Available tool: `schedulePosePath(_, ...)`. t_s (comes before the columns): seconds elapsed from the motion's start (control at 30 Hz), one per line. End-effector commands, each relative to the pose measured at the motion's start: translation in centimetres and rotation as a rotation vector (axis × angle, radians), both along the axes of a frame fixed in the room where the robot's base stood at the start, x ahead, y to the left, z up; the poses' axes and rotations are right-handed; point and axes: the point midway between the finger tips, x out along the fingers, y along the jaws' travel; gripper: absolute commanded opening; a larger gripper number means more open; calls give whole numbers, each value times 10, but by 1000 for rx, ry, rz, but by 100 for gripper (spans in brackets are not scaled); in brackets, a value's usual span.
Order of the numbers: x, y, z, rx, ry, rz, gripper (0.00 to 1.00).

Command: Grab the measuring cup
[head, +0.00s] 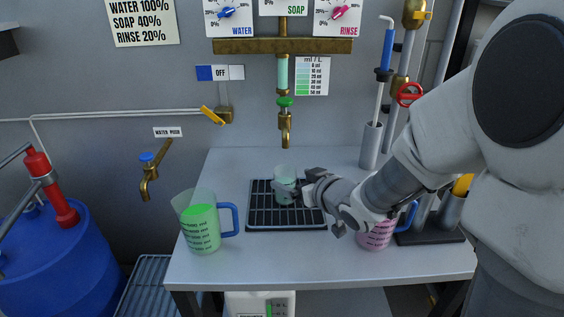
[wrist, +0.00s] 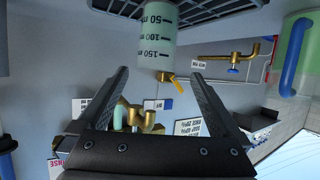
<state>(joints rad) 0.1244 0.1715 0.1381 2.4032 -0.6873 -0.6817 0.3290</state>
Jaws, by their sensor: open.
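The measuring cup (head: 285,188) is a small clear cup with a pale green tint. It stands upright on the black drain grid (head: 262,219) under the brass tap. In the wrist view the cup (wrist: 156,38) appears upside down, with 50, 100 and 150 marks facing me. My gripper (head: 298,190) reaches in from the right, close beside the cup in the head view. In the wrist view my gripper (wrist: 160,74) is open, its two black fingers apart. The cup is centred between their lines, around or just beyond the tips; contact cannot be told.
A jug with green liquid (head: 202,228) and a blue handle stands left of the grid. A jug with pink liquid (head: 376,236) is partly hidden behind my arm. A brass tap (head: 285,132) hangs above the grid. The table (head: 300,272) is clear in front.

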Motion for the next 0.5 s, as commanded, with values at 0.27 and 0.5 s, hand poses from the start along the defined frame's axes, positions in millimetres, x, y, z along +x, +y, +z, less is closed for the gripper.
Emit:
schedulePosePath(0.27, 34, 18, -17, 0, 0, 1, 100)
schedulePosePath(0.5, 51, 22, -26, 1, 0, 0, 100)
